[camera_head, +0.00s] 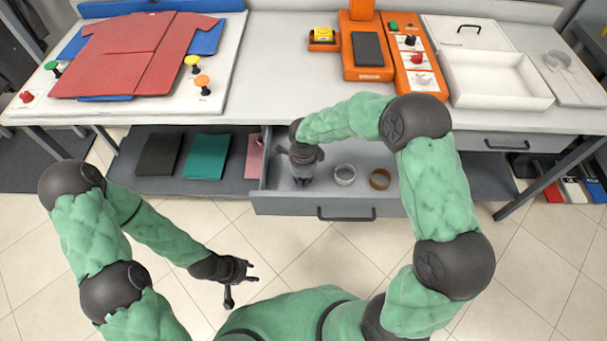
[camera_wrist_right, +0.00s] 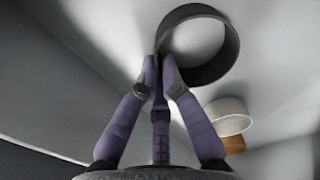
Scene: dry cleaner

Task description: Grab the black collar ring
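The black collar ring (camera_wrist_right: 207,74) stands at the top of the right wrist view, its round opening facing the camera. My right gripper (camera_wrist_right: 160,66) is at its lower left edge, fingertips close together with the ring's wall between them. In the head view my right gripper (camera_head: 301,180) points down into the open drawer and hides the black ring. My left gripper (camera_head: 242,284) is open and empty above the floor, in front of the drawer.
In the drawer (camera_head: 290,206), a white ring (camera_head: 344,176) and a brown ring (camera_head: 380,179) lie to the right of my right gripper. The drawer walls are close by. The counter above holds a red shirt (camera_head: 140,55), orange devices (camera_head: 367,50) and a white box (camera_head: 495,80).

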